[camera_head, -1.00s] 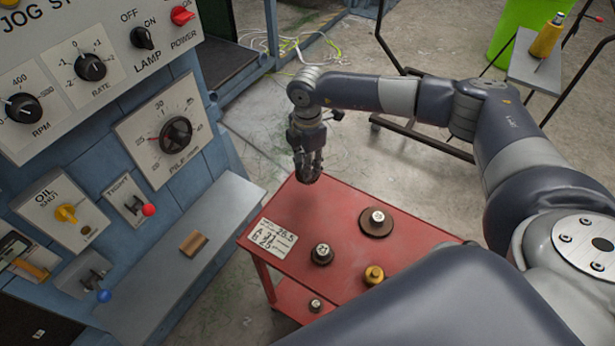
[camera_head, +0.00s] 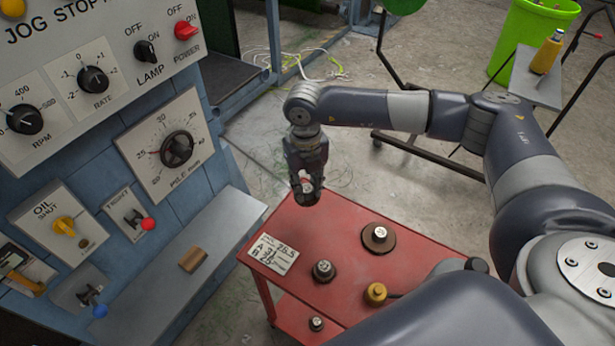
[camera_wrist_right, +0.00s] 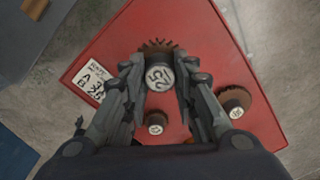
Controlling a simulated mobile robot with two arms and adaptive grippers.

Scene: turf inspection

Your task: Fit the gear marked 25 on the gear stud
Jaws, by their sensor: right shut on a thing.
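The gear marked 25 (camera_wrist_right: 159,77) shows in the right wrist view, its pale numbered hub between my fingers and brown teeth beyond it. My right gripper (camera_wrist_right: 158,84) is shut on it. In the head view the right gripper (camera_head: 306,190) hangs above the far left corner of the red table (camera_head: 335,222), with the gear's pale hub between the fingers and much of it hidden. Other gears stand on the table: a wide brown one (camera_head: 379,238) and a small dark one (camera_head: 323,271). I cannot make out the gear stud. My left gripper is not in view.
A brass-coloured piece (camera_head: 375,293) stands near the table's front. A small piece (camera_head: 316,323) sits lower down. A written card (camera_head: 273,253) lies at the table's left edge. The blue machine (camera_head: 100,160) with knobs and a grey ledge (camera_head: 165,290) stands at left.

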